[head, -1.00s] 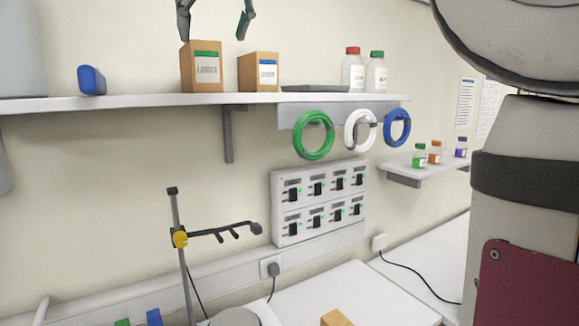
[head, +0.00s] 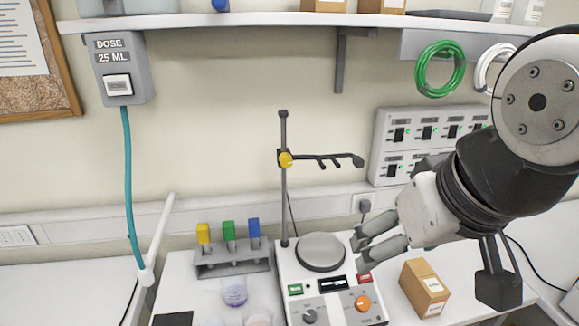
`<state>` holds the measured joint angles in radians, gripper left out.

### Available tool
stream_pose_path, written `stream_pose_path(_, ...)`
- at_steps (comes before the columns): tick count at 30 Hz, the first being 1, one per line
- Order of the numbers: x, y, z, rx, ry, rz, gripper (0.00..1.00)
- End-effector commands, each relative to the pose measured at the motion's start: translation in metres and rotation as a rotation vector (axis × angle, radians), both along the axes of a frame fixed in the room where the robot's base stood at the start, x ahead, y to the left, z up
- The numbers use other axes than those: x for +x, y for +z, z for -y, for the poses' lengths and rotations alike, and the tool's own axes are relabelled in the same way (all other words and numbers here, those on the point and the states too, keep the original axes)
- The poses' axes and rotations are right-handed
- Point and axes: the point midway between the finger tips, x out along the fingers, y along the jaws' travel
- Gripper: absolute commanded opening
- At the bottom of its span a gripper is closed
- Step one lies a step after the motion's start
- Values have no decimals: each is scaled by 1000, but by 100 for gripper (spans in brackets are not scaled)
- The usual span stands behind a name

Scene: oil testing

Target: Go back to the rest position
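My gripper (head: 372,242) is at the right of the head view, at the end of my bent arm, pointing left and down.
The hotplate stirrer (head: 320,253) has a clamp stand (head: 284,200) behind it. A cardboard box (head: 425,288) sits right of it. A rack (head: 232,268) with coloured-top items stands left. The wall shelf (head: 250,20) runs above, with green tubing (head: 440,68) hanging below.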

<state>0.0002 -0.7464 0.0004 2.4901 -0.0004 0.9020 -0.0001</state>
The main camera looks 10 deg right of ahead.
Motion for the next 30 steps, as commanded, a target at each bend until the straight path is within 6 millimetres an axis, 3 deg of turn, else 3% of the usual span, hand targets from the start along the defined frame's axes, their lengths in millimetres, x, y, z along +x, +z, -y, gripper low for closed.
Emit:
stream_pose_path(11,0,-6,0,1,0,-4,71)
stream_pose_path(23,65,-60,0,0,-1,-5,71)
stream_pose_path(30,68,-62,0,0,-1,-4,71)
